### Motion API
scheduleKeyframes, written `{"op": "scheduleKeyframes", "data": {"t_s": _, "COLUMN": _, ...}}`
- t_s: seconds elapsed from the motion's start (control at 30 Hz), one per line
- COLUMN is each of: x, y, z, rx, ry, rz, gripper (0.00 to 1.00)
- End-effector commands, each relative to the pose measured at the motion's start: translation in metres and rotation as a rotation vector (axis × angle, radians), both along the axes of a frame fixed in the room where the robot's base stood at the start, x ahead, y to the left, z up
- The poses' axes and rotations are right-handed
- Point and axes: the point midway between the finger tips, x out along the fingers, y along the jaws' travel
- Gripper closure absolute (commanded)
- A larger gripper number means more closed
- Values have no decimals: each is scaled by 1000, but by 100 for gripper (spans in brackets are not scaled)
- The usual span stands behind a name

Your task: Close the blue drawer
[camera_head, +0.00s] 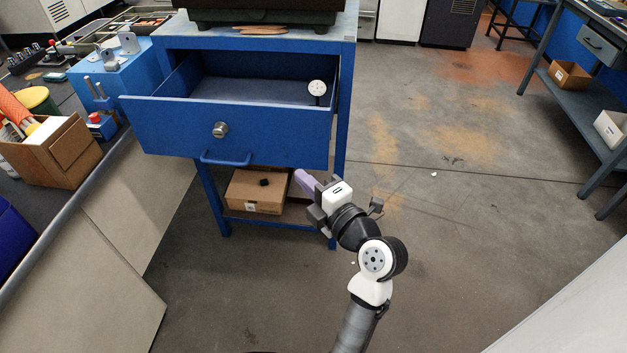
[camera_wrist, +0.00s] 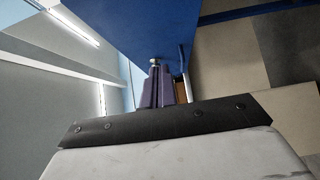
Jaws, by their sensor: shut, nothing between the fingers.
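The blue drawer (camera_head: 270,131) stands pulled out from a blue metal table, with a round metal knob (camera_head: 220,130) and a bar handle (camera_head: 226,159) on its front. A small white dial gauge (camera_head: 317,89) is inside it at the right. My gripper (camera_head: 301,177) is shut and empty, in front of the drawer's lower right part, below the front's bottom edge in the picture. In the wrist view the purple fingers (camera_wrist: 157,88) point toward the blue drawer front (camera_wrist: 145,28), with the knob (camera_wrist: 154,62) just beyond their tips. I cannot tell whether they touch anything.
A cardboard box (camera_head: 255,190) with a small black item sits on the table's lower shelf. At left, a bench carries an open cardboard box (camera_head: 52,148) and a blue block (camera_head: 118,78).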

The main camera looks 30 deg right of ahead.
Motion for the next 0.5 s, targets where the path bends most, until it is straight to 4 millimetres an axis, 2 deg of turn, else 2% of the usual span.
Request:
{"op": "scheduleKeyframes", "data": {"t_s": 0.1, "x": 27, "y": 6, "z": 5, "rx": 0, "ry": 0, "rz": 5, "gripper": 100}}
{"op": "scheduleKeyframes", "data": {"t_s": 0.23, "x": 54, "y": 12, "z": 4, "rx": 1, "ry": 1, "rz": 4, "gripper": 100}}
{"op": "scheduleKeyframes", "data": {"t_s": 0.5, "x": 82, "y": -9, "z": 2, "rx": 0, "ry": 0, "rz": 0, "gripper": 100}}
